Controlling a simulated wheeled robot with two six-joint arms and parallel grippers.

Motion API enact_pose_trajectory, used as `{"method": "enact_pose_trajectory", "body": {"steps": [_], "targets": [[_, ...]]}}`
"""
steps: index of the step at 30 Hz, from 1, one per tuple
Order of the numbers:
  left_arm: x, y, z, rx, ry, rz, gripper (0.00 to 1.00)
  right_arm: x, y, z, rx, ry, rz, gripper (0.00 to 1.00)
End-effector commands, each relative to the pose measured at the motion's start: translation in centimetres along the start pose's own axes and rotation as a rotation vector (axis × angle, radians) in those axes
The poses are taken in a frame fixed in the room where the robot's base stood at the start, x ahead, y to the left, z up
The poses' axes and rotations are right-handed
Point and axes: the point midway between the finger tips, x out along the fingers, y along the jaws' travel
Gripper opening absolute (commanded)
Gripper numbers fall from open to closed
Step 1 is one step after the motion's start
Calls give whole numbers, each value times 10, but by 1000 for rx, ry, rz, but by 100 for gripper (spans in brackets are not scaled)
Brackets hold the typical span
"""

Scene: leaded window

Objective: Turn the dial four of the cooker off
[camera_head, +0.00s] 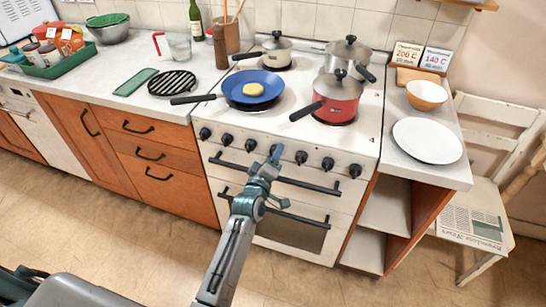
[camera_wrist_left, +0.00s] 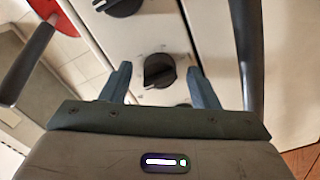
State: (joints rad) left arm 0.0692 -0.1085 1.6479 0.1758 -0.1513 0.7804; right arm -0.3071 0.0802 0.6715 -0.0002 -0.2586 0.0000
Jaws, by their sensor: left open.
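The white cooker (camera_head: 240,118) stands in the middle of the head view, with a row of several black dials along its front panel. My left gripper (camera_head: 275,155) is in front of the middle of that row and covers the dial there, apparently dial four. In the left wrist view a black dial (camera_wrist_left: 158,70) with a raised grip bar sits beyond and between the two fingertips of my open left gripper (camera_wrist_left: 160,84). The fingers seem apart from the dial. Its setting cannot be read. My right gripper is not in view.
A neighbouring dial (camera_wrist_left: 120,5) shows at the top of the wrist view. The oven handle (camera_head: 308,186) runs just below the dials. A red pot (camera_head: 337,98) and a blue pan (camera_head: 252,88) stand on the hob, handles reaching left. The floor in front is clear.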

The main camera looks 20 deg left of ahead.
Motion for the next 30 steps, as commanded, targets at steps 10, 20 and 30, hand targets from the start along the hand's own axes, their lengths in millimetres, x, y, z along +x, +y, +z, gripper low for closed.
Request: {"method": "enact_pose_trajectory", "body": {"steps": [10, 20, 30], "targets": [[-48, -3, 2, -2, 0, -2, 55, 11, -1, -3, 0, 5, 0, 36], [-101, -2, 1, -2, 0, -1, 55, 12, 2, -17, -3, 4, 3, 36], [-108, 0, 0, 0, 0, 0, 55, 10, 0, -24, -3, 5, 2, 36]]}}
